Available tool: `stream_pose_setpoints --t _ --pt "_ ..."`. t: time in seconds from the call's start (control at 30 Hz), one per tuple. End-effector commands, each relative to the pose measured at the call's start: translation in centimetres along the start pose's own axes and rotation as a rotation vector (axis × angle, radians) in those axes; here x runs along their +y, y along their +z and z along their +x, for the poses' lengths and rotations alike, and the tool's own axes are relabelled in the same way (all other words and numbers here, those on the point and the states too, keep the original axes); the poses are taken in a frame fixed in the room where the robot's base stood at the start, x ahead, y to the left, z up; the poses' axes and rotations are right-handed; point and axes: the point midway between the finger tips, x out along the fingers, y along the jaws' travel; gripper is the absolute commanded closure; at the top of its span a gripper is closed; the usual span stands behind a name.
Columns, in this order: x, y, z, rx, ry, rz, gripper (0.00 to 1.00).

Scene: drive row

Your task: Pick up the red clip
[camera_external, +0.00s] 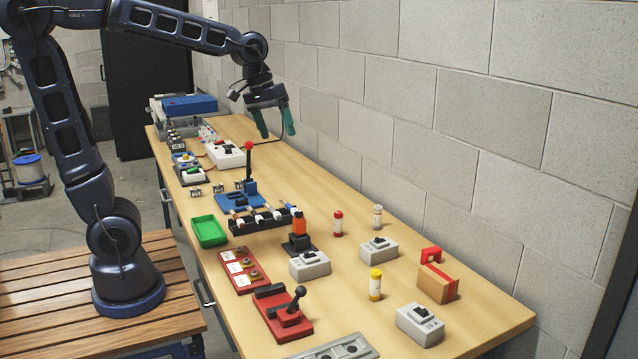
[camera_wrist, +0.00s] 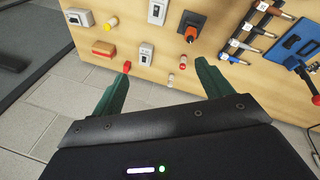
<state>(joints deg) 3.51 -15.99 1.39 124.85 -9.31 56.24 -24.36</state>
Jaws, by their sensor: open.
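The red clip (camera_external: 431,255) is a small red piece at the wall side of the table, beside a wooden block (camera_external: 437,284) with a red band. In the wrist view the clip (camera_wrist: 127,66) shows just beyond the tip of the left finger, apart from it. My gripper (camera_external: 276,126) has dark green fingers, spread open and empty. It hangs above the far part of the table near the wall, well away from the clip. The fingers also show in the wrist view (camera_wrist: 162,72).
Red-capped (camera_external: 338,223), grey (camera_external: 377,216) and yellow-capped (camera_external: 375,284) cylinders stand near the clip. Grey switch boxes (camera_external: 379,250) and an orange-topped device (camera_external: 299,232) are around them. A block wall (camera_external: 440,120) runs along the table. A green tray (camera_external: 208,231) lies at the opposite edge.

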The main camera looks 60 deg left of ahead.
Motion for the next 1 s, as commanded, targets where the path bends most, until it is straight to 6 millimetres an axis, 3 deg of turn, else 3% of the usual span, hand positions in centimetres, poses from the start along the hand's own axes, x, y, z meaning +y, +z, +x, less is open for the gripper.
stream_pose_setpoints --t 0.47,0.77,1.0 --pt "8.2 -9.7 7.0 -0.120 0.013 -0.311 0.22" --pt "12.9 -14.8 13.6 -0.192 0.002 -0.510 0.22" --pt "16.3 -18.1 19.9 -0.248 -0.019 -0.668 0.22"
